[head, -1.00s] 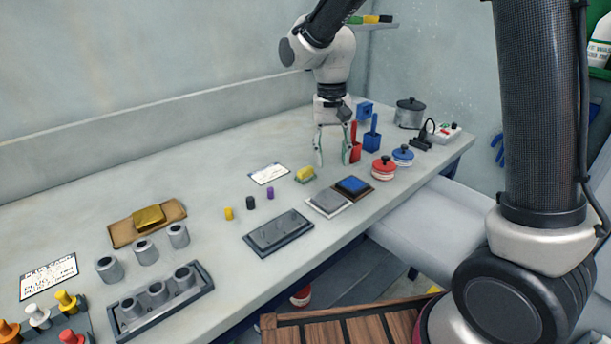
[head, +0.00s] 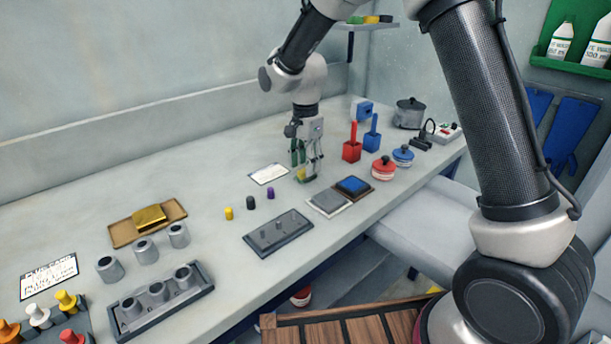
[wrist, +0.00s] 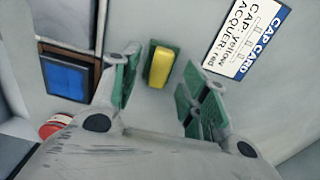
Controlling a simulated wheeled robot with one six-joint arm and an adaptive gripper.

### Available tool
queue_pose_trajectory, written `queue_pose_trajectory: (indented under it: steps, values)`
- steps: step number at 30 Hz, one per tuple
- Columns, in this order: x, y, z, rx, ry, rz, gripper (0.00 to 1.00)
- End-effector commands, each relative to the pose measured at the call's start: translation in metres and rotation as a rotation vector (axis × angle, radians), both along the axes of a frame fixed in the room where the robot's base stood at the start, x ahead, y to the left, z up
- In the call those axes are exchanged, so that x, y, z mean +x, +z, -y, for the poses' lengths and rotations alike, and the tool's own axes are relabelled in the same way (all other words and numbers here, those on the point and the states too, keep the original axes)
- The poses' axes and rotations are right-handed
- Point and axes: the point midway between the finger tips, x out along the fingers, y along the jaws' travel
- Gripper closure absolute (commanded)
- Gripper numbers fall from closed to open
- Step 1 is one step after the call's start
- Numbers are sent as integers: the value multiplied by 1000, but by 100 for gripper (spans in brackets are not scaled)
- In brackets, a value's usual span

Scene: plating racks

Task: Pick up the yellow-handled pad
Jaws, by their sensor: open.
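The yellow-handled pad (wrist: 160,64) lies on the bench in the wrist view, a yellow block handle on a green base. It sits just ahead of and between the two green-padded fingers of my gripper (wrist: 158,95). In the head view the pad (head: 300,174) is partly hidden behind my gripper (head: 306,178), which points down over it. My gripper is open, with nothing held between its fingers.
The cap card (head: 269,174) lies beside the pad. The grey and blue square pads (head: 353,186) lie close on the other side. Red (head: 351,150) and blue handled boxes, round red (head: 383,168) and blue lidded tins, and a pot stand farther right.

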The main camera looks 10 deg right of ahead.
Motion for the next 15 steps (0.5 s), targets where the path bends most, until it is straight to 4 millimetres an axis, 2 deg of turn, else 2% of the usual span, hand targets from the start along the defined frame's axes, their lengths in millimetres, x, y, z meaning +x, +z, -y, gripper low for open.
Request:
queue_pose_trajectory:
  steps: [4, 11, 15]
  values:
    - [0, -16, 0, -1, 1, -2, 55]
    - [0, -18, 0, 0, 1, 0, 55]
    - [0, -18, 0, 0, 1, 0, 77]
